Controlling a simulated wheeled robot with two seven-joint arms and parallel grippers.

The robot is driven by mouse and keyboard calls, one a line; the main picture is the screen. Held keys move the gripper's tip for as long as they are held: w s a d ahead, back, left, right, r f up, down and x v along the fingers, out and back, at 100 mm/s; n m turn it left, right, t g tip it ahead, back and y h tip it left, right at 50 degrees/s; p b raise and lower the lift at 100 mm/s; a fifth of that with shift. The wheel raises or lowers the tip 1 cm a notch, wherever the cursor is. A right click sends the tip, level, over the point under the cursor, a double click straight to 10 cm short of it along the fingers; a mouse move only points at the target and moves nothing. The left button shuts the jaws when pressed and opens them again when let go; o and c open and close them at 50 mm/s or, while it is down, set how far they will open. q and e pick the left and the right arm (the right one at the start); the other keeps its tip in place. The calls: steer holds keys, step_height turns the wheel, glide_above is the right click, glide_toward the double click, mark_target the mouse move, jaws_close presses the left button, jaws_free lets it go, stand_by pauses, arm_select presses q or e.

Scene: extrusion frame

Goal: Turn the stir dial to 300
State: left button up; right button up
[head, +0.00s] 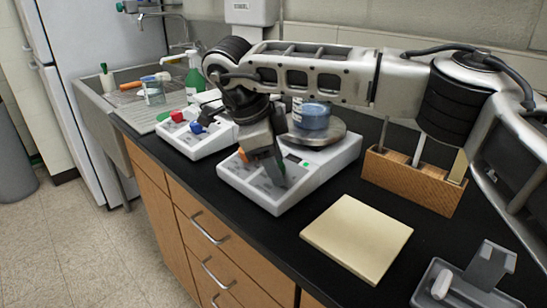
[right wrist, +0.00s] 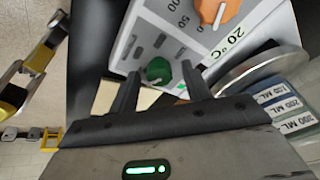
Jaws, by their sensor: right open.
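The white hotplate stirrer (head: 325,175) stands on the black bench, with a jar of blue liquid (head: 311,118) on its round plate. Its panel shows an orange dial (head: 243,155) with a printed scale and a green dial, best seen in the right wrist view (right wrist: 158,70). The orange dial also shows at the top of that view (right wrist: 217,10), near a "20 °C" display. My right gripper (right wrist: 160,69) is open over the panel, its fingers on either side of the green dial. I cannot tell whether they touch it. The green dial's setting is unreadable. My left gripper is out of view.
A white device with red and blue knobs (head: 200,143) stands left of the stirrer. A wooden rack (head: 410,183) is to the right, a cream pad (head: 357,238) in front, and a grey fixture (head: 470,280) at the lower right. A sink is at the far left.

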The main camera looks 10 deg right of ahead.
steer(key=p+v, duration=0.1)
steer(key=v, duration=1.5)
